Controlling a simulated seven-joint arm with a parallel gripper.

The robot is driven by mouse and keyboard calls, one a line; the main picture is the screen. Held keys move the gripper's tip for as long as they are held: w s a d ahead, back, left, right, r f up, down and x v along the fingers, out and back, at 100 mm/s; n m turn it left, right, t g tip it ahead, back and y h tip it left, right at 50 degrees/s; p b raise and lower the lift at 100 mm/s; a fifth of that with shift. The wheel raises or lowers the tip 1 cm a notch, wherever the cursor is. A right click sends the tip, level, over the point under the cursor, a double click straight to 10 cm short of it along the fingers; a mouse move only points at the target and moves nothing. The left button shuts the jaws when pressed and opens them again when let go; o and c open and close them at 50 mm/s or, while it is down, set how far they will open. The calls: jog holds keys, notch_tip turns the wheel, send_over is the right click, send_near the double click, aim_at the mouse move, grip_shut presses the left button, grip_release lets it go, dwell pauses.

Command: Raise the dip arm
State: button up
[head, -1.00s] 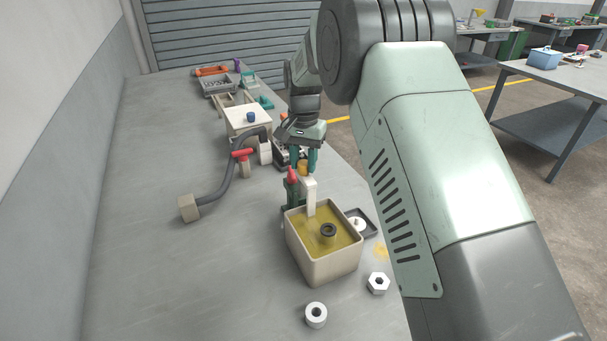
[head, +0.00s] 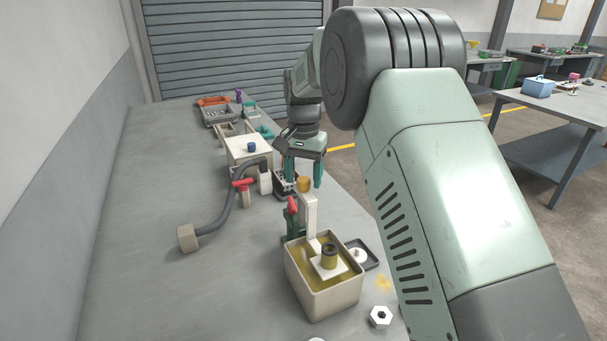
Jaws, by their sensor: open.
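The dip arm is a white post (head: 309,217) with an orange knob (head: 303,184) on top, at the back edge of a cream tank (head: 325,300) of yellow liquid (head: 300,258). Its white platform (head: 316,264) shows at or just above the liquid, with a dark, yellow-coated ring part (head: 329,254) on it. A red-handled green clamp (head: 292,215) stands beside the post. My gripper (head: 304,173) is open with teal fingers, pointing down over the knob. The fingertips seem to be around or just above the knob's top, and no grip shows.
A small dark tray with a white part (head: 358,254) lies right of the tank, and a white hex nut (head: 380,317) in front. A grey hose (head: 222,212) and a cream box (head: 247,150) stand to the left and behind. The bench's left side is clear.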

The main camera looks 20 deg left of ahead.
notch_tip(320, 180, up, 11)
dwell(0.5)
jog(key=s+d+r+t, duration=0.1)
jog(key=s+d+r, duration=0.55)
jog(key=d, duration=0.45)
jog(key=s+d+r+t, duration=0.2)
jog(key=s+d+r, duration=0.4)
jog(key=d, duration=0.4)
jog(key=s+d+f+t, duration=0.1)
jog(key=s+d+f, duration=0.2)
jog(key=s+d, duration=0.3)
jog(key=s+d+f+t, duration=0.1)
jog(key=s+d+f, duration=0.2)
jog(key=s, duration=0.9)
jog(key=d, duration=0.2)
jog(key=shift+s+d+t, duration=0.3)
jog(key=shift+s+d, duration=0.05)
